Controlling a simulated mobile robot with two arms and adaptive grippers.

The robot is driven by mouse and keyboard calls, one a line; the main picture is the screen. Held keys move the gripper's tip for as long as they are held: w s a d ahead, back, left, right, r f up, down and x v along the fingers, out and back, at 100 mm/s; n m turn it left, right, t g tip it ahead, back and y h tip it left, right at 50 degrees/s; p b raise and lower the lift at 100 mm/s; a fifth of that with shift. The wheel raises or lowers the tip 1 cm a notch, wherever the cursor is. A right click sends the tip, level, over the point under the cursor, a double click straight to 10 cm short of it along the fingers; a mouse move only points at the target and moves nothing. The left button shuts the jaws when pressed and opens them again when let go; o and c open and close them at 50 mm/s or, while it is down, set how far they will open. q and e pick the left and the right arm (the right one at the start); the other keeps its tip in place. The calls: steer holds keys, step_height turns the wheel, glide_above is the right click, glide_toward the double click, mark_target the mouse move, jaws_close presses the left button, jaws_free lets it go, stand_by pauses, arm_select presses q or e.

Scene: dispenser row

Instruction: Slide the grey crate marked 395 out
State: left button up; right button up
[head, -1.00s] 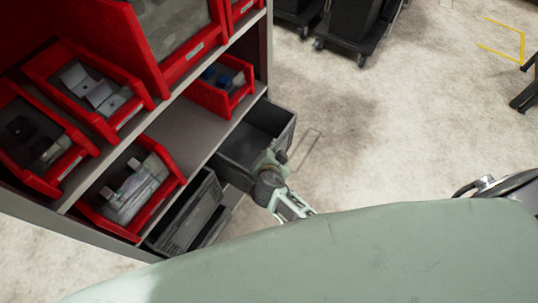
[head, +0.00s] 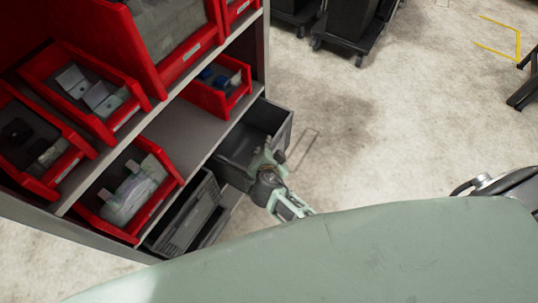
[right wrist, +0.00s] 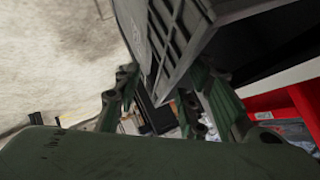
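A grey crate (head: 240,147) sticks partly out of the lowest shelf at its right end. It looks empty inside, and any number on it is not readable. My right gripper (head: 272,158) is at the outer end of this crate, with a finger on either side of its wall. In the right wrist view the ribbed crate wall (right wrist: 178,35) fills the space between the fingers of the right gripper (right wrist: 160,95), which look shut on it. My left gripper is not in view.
Red bins (head: 128,190) with parts stand on the shelves. The floor (head: 380,130) right of the crate is clear; a dark wheeled cart (head: 350,30) stands at the back.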

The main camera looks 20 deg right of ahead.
steer(key=v, duration=1.1)
steer(key=shift+s+r, duration=0.3)
